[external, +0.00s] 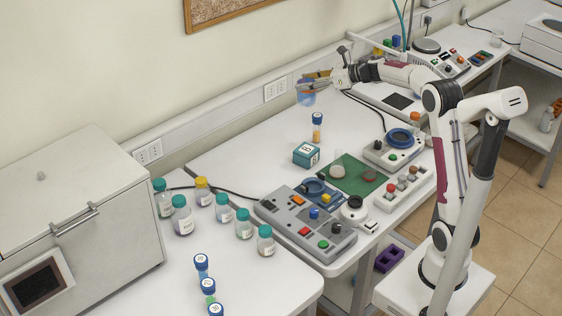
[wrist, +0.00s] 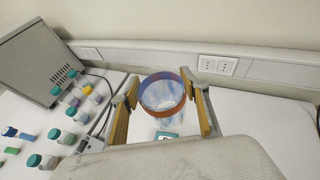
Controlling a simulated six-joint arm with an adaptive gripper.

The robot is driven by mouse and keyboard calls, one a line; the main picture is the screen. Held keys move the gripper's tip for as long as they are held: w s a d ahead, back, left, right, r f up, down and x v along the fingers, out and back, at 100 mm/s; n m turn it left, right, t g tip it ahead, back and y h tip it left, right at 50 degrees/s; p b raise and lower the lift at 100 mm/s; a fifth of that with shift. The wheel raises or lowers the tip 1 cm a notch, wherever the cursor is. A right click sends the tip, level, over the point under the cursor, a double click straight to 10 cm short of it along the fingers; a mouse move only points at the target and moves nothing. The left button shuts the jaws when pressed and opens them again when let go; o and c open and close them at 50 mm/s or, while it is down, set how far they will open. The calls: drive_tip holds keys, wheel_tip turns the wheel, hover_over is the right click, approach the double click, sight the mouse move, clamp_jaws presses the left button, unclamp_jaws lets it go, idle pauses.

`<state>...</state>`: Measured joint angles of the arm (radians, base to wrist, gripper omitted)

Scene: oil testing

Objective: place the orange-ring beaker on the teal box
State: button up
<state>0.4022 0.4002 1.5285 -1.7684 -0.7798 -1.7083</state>
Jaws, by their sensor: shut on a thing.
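The orange-ring beaker (external: 306,98) is bluish and see-through, held in the air above the back part of the bench. In the wrist view the beaker (wrist: 163,98) sits between the fingers, with its orange band near the rim. My gripper (external: 312,82) is shut on it; its two fingers show either side in the wrist view (wrist: 162,84). The teal box (external: 306,155) stands on the bench, lower and nearer the camera than the beaker. In the wrist view a small part of the teal box (wrist: 165,134) shows below the beaker; the rest is hidden.
A blue-capped tube (external: 317,127) stands behind the teal box. A green mat (external: 350,185) lies to its right, and a grey control panel (external: 300,225) in front. Several capped bottles (external: 182,215) stand at the left. Bare bench lies left of the box.

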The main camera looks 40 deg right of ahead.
drive_tip(key=s+a+n+g+y, duration=0.1)
drive_tip(key=s+a, duration=0.1)
drive_tip(key=shift+s+n+y, duration=0.3)
drive_tip(key=shift+n+y, duration=0.1)
wheel_tip(320, 180, down, 7)
drive_tip(key=shift+s+a+g, duration=0.15)
drive_tip(key=shift+g, duration=0.15)
drive_tip(key=shift+r, duration=0.1)
wheel_tip(320, 180, down, 6)
idle(0.5)
drive_tip(key=shift+f, duration=2)
drive_tip(key=shift+f, duration=0.15)
